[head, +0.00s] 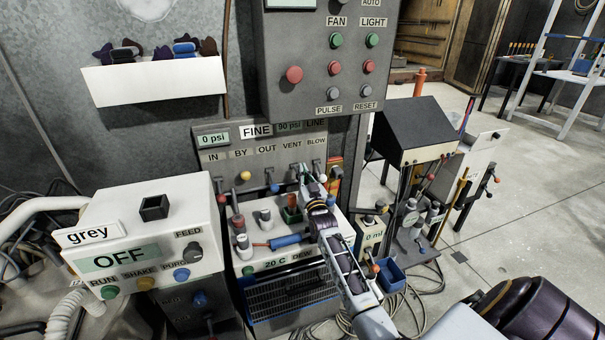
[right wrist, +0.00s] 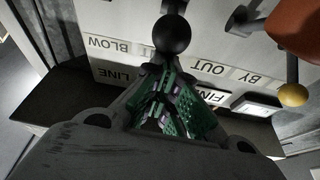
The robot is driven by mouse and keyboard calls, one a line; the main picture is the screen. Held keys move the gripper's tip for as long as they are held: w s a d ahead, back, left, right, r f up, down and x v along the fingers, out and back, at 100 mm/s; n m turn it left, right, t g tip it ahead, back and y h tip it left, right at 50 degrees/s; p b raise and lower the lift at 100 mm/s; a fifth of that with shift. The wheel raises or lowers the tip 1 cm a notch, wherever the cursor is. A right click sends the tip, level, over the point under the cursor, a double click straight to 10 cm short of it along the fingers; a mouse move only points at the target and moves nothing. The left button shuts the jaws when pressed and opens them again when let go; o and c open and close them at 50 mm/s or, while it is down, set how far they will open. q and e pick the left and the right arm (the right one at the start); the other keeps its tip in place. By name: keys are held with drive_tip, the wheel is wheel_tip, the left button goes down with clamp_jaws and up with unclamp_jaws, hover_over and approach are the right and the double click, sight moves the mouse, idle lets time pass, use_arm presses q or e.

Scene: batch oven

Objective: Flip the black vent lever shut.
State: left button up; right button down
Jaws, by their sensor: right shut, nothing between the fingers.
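The black vent lever shows in the right wrist view as a round black ball (right wrist: 172,35) on a dark stem, between the BLOW and OUT labels. That view is upside down. In the head view the lever is largely hidden by my right gripper (head: 304,174), which is at the panel below the VENT label (head: 292,144). The right gripper's green-padded fingertips (right wrist: 174,88) are closed together and empty. They are close to the lever's stem; I cannot tell whether they touch it. My left gripper is not in view.
Neighbouring levers have a yellow ball (head: 245,175), a blue ball (head: 274,187) and a white ball (head: 322,178). A grey button box (head: 310,95) overhangs the panel. Below stand a white unit with a blue-handled part (head: 286,241) and a wire basket (head: 290,297).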

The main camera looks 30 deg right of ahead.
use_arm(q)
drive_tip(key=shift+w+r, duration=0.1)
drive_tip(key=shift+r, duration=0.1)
use_arm(e)
drive_tip(key=shift+s+f, duration=0.1)
drive_tip(key=shift+f, duration=0.25)
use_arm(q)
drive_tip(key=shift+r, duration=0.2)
use_arm(e)
drive_tip(key=shift+f, duration=0.2)
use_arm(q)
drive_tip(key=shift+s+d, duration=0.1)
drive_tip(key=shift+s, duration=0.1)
use_arm(e)
drive_tip(key=shift+f, duration=0.15)
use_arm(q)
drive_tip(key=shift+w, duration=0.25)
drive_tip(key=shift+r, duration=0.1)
use_arm(e)
drive_tip(key=shift+r, duration=0.2)
